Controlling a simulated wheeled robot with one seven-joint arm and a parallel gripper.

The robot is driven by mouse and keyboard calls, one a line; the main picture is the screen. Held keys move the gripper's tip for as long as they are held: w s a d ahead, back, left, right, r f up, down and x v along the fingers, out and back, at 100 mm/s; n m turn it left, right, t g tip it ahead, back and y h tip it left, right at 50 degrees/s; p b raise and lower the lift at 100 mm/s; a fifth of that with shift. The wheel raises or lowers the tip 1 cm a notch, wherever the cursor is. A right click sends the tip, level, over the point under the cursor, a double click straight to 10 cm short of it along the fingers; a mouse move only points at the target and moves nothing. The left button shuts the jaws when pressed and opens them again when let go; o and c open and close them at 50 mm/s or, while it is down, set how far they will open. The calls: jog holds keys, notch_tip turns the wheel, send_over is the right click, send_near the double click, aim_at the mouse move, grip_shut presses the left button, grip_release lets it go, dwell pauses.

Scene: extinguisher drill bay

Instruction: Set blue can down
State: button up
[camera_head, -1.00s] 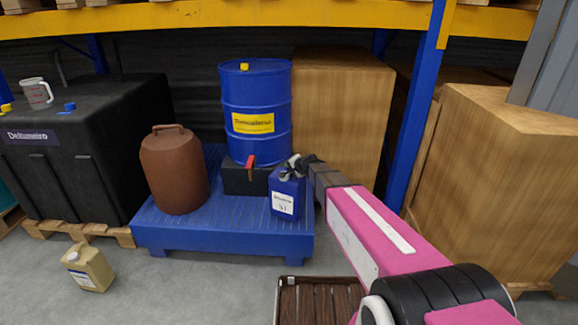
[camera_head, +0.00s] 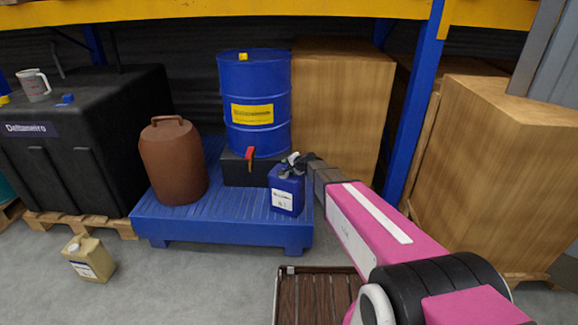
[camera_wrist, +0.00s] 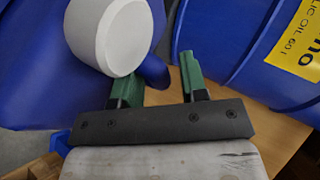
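The blue can (camera_head: 286,194), with a white label and white cap, is upright at the right front of the blue spill pallet (camera_head: 225,228). I cannot tell whether its base touches the deck or hangs just above it. My gripper (camera_head: 291,168) is at the can's top. The white cap (camera_wrist: 126,38) hides part of the left finger. The can's blue body (camera_wrist: 40,70) fills the left side.
A blue drum (camera_head: 254,80) on a black block (camera_head: 235,170) stands close behind the can. A brown jug (camera_head: 172,165) is at the pallet's left, with bare deck between. A beige can (camera_head: 90,258) is on the floor. A slatted brown crate (camera_head: 318,270) lies in front.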

jog(key=shift+f, duration=0.1)
jog(key=v, duration=1.2)
jog(key=s+d+f+n+g+h, duration=0.1)
jog(key=s+d+n+g+h, duration=0.1)
jog(key=s+d, duration=0.3)
jog(key=s+d+f+n+g+h, duration=0.2)
jog(key=s+d+g+h, duration=0.1)
jog(key=s, duration=0.9)
jog(key=s+d+f+n+g+h, duration=0.1)
jog(key=s+d+n+g+h, duration=0.1)
jog(key=s+d, duration=0.6)
jog(key=shift+s+f+n+g+h, duration=0.3)
jog(key=shift+n+g, duration=0.3)
jog(key=shift+g, duration=0.4)
